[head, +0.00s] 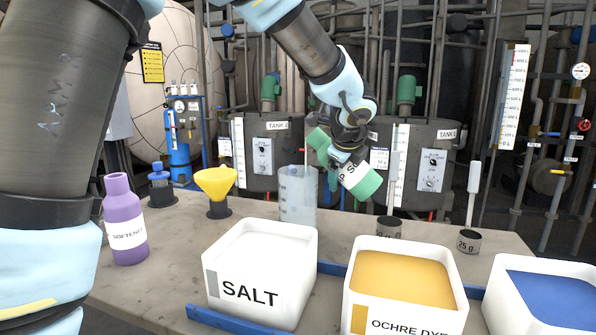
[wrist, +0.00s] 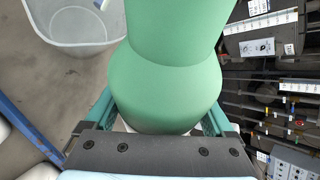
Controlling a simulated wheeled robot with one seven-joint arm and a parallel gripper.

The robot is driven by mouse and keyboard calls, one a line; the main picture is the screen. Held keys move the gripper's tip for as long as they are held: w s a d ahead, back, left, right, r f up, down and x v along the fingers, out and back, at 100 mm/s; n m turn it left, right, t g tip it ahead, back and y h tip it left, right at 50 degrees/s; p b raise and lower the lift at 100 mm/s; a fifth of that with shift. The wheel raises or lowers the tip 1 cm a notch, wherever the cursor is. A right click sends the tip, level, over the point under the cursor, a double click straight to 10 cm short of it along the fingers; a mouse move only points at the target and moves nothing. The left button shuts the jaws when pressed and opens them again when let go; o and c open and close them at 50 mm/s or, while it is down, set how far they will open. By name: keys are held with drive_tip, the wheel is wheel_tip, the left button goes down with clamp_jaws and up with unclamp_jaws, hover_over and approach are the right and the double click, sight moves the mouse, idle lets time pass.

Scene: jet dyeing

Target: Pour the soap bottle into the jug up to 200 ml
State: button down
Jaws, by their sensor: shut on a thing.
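The green soap bottle (head: 364,181) is held strongly tilted in the air, its label partly hidden. Its narrower end points up and left toward the jug in the head view. The clear jug (head: 298,200) stands upright on the table, left of and below the bottle; it also shows at the top left of the wrist view (wrist: 75,38). No stream of liquid is visible, and I cannot read the jug's level. My gripper (head: 345,152) is shut around the bottle. The bottle (wrist: 165,85) fills the middle of the wrist view between the fingers.
A white salt tub (head: 240,285) stands in front of the jug, with ochre dye (head: 365,310) and blue dye (head: 510,315) tubs to its right. A yellow funnel (head: 215,183) and purple softener bottle (head: 122,220) are left. Tanks line the back.

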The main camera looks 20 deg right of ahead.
drive_tip(key=shift+s+d+n+g+h+p, duration=0.55)
drive_tip(key=shift+g+h+p, duration=0.25)
drive_tip(key=shift+p, duration=0.25)
idle(1.0)
drive_tip(key=shift+s+d+n+g+h+p, duration=0.2)
drive_tip(key=shift+d+n+g+h+p, duration=0.25)
drive_tip(key=shift+p, duration=0.55)
idle(0.7)
drive_tip(key=shift+w+a+r+g+h+p, duration=0.1)
drive_tip(key=shift+a+r+g+h+p, duration=0.25)
drive_tip(key=shift+p, duration=0.8)
drive_tip(key=shift+w+r+g+h+p, duration=0.1)
drive_tip(key=shift+r+h+p, duration=0.25)
drive_tip(key=shift+p, duration=0.75)
idle(0.6)
drive_tip(key=shift+s+d+f+y+b, duration=0.1)
drive_tip(key=shift+f+y+b, duration=0.15)
drive_tip(key=shift+f+b, duration=0.55)
drive_tip(key=b, duration=0.3)
drive_tip(key=shift+s+d+f+t+y+b, duration=0.2)
drive_tip(key=shift+f+t+y+b, duration=0.1)
drive_tip(key=shift+f+t+b, duration=0.1)
drive_tip(key=shift+w+a+m+t+y+b, duration=0.15)
drive_tip(key=shift+m+t+y+b, duration=0.2)
drive_tip(key=shift+b, duration=0.5)
drive_tip(key=shift+w+a+r+y, duration=0.25)
drive_tip(key=shift+r+y, duration=0.1)
drive_tip(key=shift+r, duration=0.1)
drive_tip(key=shift+m+t, duration=0.25)
